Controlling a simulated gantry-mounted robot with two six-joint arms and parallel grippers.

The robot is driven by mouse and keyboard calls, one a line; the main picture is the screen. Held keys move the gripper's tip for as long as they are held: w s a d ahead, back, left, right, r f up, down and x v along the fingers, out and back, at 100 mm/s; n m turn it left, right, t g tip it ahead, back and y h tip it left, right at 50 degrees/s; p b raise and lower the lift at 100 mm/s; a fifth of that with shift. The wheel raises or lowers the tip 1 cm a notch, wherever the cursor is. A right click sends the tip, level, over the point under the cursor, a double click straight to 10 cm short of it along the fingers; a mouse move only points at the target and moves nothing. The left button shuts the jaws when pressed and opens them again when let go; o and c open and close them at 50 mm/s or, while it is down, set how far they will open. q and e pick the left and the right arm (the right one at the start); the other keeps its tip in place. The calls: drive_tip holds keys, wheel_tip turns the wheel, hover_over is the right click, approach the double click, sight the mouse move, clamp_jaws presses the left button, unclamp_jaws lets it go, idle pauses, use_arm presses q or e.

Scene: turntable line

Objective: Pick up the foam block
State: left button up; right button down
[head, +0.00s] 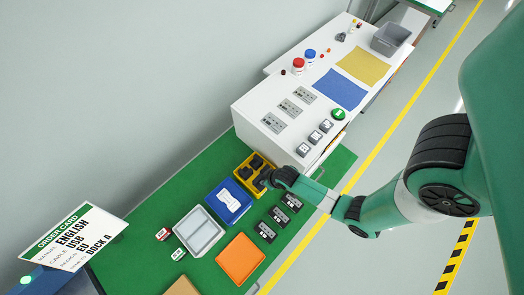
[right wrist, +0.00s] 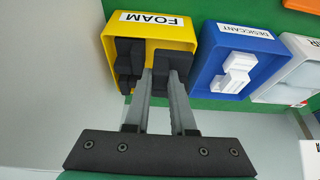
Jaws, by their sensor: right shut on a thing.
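The yellow bin labelled FOAM (right wrist: 190,42) holds dark foam blocks and fills the top middle of the right wrist view. In the head view the same bin (head: 237,172) stands on the green bench. My right gripper (head: 266,179) reaches into its near right side. In the right wrist view its two fingers (right wrist: 161,80) are shut on a dark foam block (right wrist: 174,62). Other dark foam blocks (right wrist: 129,62) lie left of it in the bin. I cannot tell whether the held block is clear of the bin floor. My left gripper is not in view.
A blue bin labelled DESICCANT (right wrist: 208,65) with white packs stands beside the foam bin. A grey tray (head: 200,231), an orange tray (head: 241,259) and several dark labelled boxes (head: 279,216) are nearby. A white table (head: 250,105) stands behind. An order card (head: 73,238) is at left.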

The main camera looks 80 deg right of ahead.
use_arm(q)
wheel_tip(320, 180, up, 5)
drive_tip(key=p, duration=0.3)
use_arm(e)
drive_tip(key=s+a+r, duration=0.6)
drive_tip(key=s+r, duration=0.1)
drive_tip(key=s, duration=0.2)
drive_tip(key=shift+s+a+r, duration=0.2)
drive_tip(key=shift+s+a, duration=0.15)
drive_tip(key=shift+n, duration=0.3)
